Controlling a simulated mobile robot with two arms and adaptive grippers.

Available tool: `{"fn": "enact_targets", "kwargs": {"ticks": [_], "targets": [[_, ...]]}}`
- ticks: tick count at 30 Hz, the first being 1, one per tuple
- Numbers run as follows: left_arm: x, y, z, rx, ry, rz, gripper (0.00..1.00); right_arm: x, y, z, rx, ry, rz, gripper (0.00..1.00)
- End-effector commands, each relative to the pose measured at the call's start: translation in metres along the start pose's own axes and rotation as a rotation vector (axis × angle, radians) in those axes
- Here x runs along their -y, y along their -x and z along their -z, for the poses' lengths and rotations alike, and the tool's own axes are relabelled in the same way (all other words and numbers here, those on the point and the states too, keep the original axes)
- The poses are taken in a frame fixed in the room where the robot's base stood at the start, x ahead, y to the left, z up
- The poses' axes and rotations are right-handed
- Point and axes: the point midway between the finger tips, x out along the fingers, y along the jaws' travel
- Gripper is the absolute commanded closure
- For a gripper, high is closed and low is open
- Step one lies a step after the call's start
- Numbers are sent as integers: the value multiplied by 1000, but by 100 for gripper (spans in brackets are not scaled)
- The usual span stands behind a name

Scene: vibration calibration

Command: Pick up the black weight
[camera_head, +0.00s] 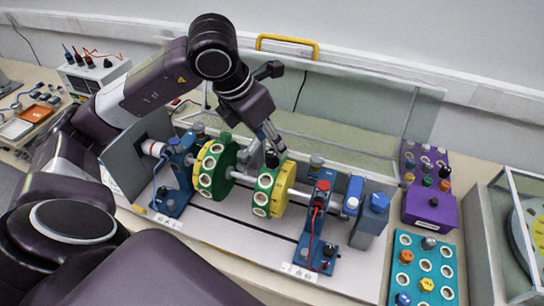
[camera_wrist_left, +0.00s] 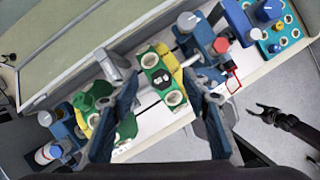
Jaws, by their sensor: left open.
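The black weight (camera_head: 271,158) sits at the top of the right green-and-yellow disc (camera_head: 268,190) on the shaft. In the left wrist view the black weight (camera_wrist_left: 162,82) shows as a small dark piece in the disc's green block (camera_wrist_left: 155,65). My left gripper (camera_head: 268,138) reaches down from above and is right at the weight. In the left wrist view the left gripper's fingers (camera_wrist_left: 160,84) are spread on either side of the weight, with gaps showing. My right gripper (camera_wrist_left: 262,114) shows only in the left wrist view, empty and apart from the rig; its fingers look spread.
Blue bearing stands (camera_head: 316,220) flank the discs, and a second green-yellow disc (camera_head: 214,168) is on the left. A raised clear cover (camera_head: 350,105) stands behind. A teal tray (camera_head: 432,254) and a purple tray (camera_head: 430,208) with knobs are at right, beside a glass case (camera_head: 480,225).

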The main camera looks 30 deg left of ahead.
Motion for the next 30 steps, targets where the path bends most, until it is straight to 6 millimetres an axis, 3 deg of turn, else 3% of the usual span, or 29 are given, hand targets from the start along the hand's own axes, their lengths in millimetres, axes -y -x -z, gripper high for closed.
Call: {"fn": "enact_targets", "kwargs": {"ticks": [5,12,21,30], "targets": [[2,-16,8,-6,0,1,57,0,10,1,-2,0,0,50],[3,-42,10,-2,1,2,57,-5,19,35,-51,0,-5,50],[2,-47,10,0,-1,1,58,-4,18,26,-36,0,-4,50],[2,-47,10,0,0,1,91,-1,18,17,-23,0,-1,50]]}}
